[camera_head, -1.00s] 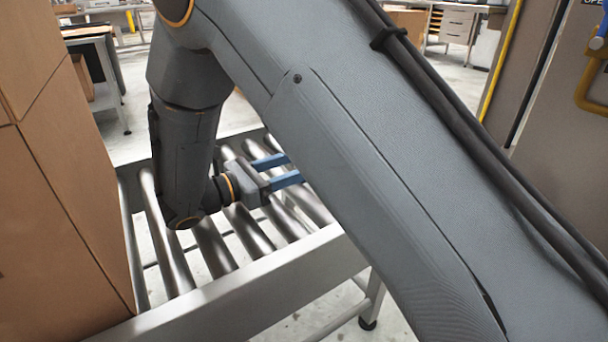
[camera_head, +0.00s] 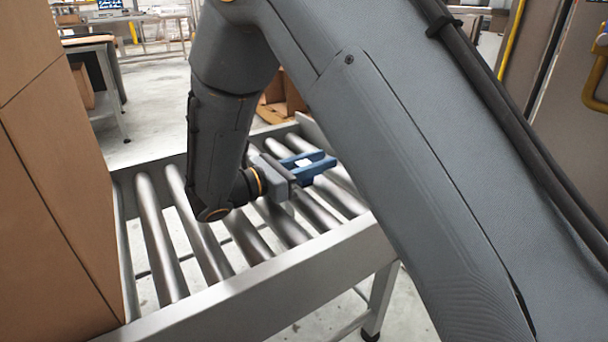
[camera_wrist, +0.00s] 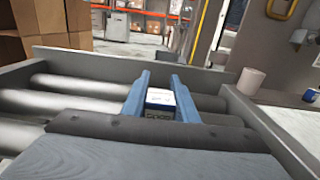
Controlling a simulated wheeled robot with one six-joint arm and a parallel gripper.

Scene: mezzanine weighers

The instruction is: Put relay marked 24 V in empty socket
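My gripper (camera_head: 311,166) has two blue fingers and is over the metal rollers. Between its fingers is a small white-topped block with blue on it, perhaps a relay (camera_wrist: 160,99). The fingers appear to bear on its two sides. Dark lettering shows on the block but is too blurred to read. In the head view the block shows only as a small pale patch (camera_head: 304,163) between the fingers. No socket can be made out in either view.
The roller conveyor (camera_head: 260,291) has raised metal side rails. Tall cardboard boxes (camera_head: 52,190) stand at its left. In the wrist view, a pale cylinder (camera_wrist: 251,81) stands on a grey surface right of the rail. Racking with boxes (camera_wrist: 135,22) is far behind.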

